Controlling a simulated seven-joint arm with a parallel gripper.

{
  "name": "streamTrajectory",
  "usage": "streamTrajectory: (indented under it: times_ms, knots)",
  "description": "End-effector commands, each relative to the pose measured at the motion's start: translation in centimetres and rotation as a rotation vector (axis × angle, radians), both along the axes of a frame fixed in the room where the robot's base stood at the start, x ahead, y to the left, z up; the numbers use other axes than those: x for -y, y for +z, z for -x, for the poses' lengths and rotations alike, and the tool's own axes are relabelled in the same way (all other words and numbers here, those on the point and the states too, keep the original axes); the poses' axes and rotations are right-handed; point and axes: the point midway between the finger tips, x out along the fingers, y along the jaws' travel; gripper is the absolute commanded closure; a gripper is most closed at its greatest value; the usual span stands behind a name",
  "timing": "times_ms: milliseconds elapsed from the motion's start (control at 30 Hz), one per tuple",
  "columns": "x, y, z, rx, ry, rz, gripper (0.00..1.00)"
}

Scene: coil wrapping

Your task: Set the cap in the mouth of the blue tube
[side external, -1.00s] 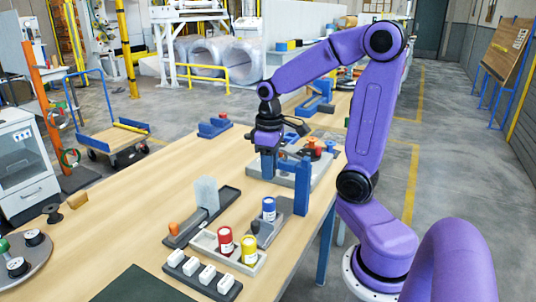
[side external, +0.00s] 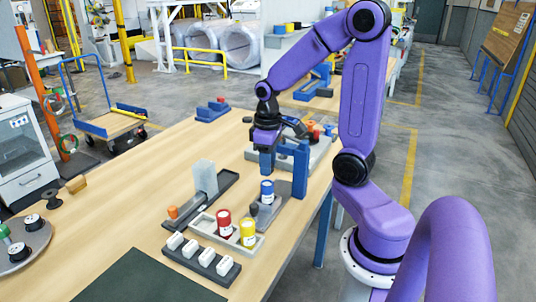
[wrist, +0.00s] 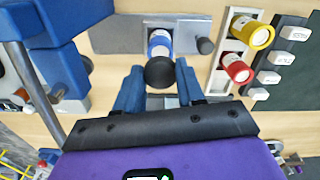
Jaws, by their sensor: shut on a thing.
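The blue tube (side external: 267,192) stands upright on a grey base plate with its white label showing. In the wrist view the blue tube (wrist: 160,42) lies just beyond my fingertips, partly covered by what I hold. My gripper (side external: 267,172) is behind and above the tube in the side view. In the wrist view my gripper (wrist: 159,80) is shut on the cap (wrist: 160,72), a dark round piece between the blue fingers. The cap is apart from the tube in the side view, where it is hard to make out. The tube's mouth is not clearly visible.
A blue post (side external: 300,168) stands close right of my gripper. A dark knob (wrist: 205,46) is beside the tube. A tray holds a red tube (side external: 224,222) and a yellow tube (side external: 247,233).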

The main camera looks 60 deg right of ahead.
Motion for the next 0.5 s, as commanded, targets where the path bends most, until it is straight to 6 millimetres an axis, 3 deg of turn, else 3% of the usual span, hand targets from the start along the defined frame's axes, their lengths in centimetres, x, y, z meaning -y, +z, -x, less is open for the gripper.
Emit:
streamTrajectory:
  times_ms: [200, 500]
  knots:
    - [0.0, -1.3, 0.1, -0.002, 0.0, -0.001, 0.9]
    - [0.0, -1.8, 0.0, 0.0, -0.001, 0.0, 0.9]
